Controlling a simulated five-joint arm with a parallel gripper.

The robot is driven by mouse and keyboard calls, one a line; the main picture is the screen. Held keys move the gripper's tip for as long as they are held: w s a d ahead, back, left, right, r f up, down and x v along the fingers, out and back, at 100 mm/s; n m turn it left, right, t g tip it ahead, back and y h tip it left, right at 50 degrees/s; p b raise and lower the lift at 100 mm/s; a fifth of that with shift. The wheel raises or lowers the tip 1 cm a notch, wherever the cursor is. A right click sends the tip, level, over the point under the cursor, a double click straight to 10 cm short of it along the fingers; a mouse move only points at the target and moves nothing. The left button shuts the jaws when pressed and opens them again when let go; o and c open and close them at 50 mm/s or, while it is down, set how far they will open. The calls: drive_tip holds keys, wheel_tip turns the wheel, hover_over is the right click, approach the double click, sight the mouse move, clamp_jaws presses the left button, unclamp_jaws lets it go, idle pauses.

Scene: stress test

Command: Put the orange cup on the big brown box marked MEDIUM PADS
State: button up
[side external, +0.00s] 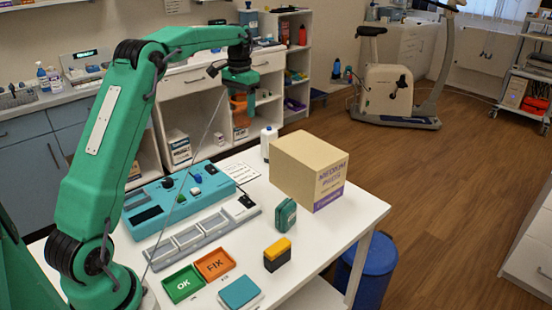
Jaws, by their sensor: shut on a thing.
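My gripper (241,90) hangs at the end of my green arm, up and to the left of the box in the picture. It is shut on the orange cup (238,104), which is small in this view and partly hidden by the jaws. The cup is held in the air above the table's far side. The big brown box (295,168) marked MEDIUM PADS stands on the right part of the white table. Its flat top (309,150) is bare, and the cup is apart from it.
A white bottle (268,145) stands at the box's left. A small teal box (286,215) and a yellow-black block (277,254) stand in front. A teal device (180,196), a grey tray (190,237), and OK (183,284) and FIX (214,264) trays fill the table's left.

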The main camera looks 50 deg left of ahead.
wheel_tip(320, 180, up, 12)
drive_tip(key=w+d+m, duration=0.2)
drive_tip(key=d, duration=2.7)
drive_tip(key=f, duration=0.4)
drive_tip(key=shift+a+f, duration=0.25)
drive_tip(key=shift+f, duration=0.15)
drive_tip(key=shift+f, duration=0.1)
hover_over(301, 152)
wheel_tip(301, 152, down, 7)
drive_tip(key=shift+f, duration=1.9)
